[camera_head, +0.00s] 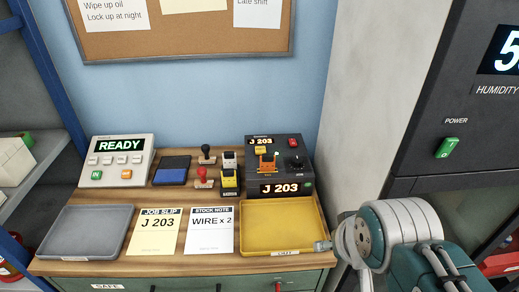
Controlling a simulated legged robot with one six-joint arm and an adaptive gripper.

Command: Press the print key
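A pale grey console (118,148) with a display reading READY stands at the back left of the bench. It has several small grey keys, a green key (99,174) and an orange key (126,174); their labels are too small to read, so I cannot tell which is print. A dark machine (292,149) at the back right shows J 203 on two displays and has a red button, a black knob and an orange part. My arm is at the lower right. The end of my gripper (323,246) shows beside the yellow tray's right edge, its fingers not clear.
The wooden bench (173,268) holds a grey tray (51,244), a yellow tray (262,249), a job slip (154,232), a stock note (209,231), a blue ink pad (171,170) and stamps (202,177). A dark humidity cabinet (440,100) stands at right.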

